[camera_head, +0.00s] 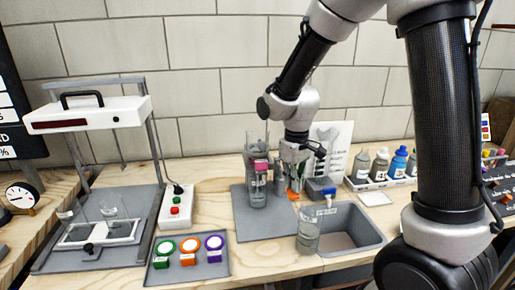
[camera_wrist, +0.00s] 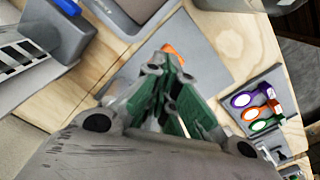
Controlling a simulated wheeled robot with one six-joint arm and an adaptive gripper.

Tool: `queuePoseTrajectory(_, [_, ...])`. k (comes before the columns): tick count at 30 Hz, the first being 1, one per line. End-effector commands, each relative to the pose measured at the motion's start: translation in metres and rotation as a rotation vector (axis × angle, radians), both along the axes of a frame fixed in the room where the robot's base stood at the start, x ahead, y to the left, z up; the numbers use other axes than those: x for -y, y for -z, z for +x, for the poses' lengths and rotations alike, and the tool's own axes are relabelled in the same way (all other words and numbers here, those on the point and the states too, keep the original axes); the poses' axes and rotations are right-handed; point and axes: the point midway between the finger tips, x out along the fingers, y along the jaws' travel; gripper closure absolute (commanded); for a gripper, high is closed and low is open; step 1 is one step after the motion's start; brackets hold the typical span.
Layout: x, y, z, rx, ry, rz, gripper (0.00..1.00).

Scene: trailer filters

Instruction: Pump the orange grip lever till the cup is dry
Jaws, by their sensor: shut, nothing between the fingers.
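The orange grip lever (camera_head: 293,195) shows as a small orange piece just below my gripper (camera_head: 297,172) in the head view. In the wrist view the orange lever (camera_wrist: 173,49) lies just past the tips of my gripper (camera_wrist: 166,62), partly hidden by them. My gripper points down and is shut and empty; I cannot tell whether it touches the lever. A clear glass filter cup (camera_head: 254,147) stands upright left of my gripper, with a pink clamp (camera_head: 261,165) around its middle and a glass vessel below. The liquid level in the cup is not clear.
A grey sink (camera_head: 368,228) lies at right front, with a clear beaker (camera_head: 308,236) at its left edge. A tray of colored rings (camera_head: 158,264) is at front left. Several bottles (camera_head: 381,163) stand at the right, beside a white card (camera_head: 331,140).

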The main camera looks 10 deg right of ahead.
Motion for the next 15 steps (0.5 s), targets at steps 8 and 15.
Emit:
queuePoseTrajectory(8, [0.000,-0.022,0.000,0.001,0.000,0.000,1.00])
queuePoseTrajectory(15, [0.000,-0.043,0.000,0.001,0.000,0.000,1.00])
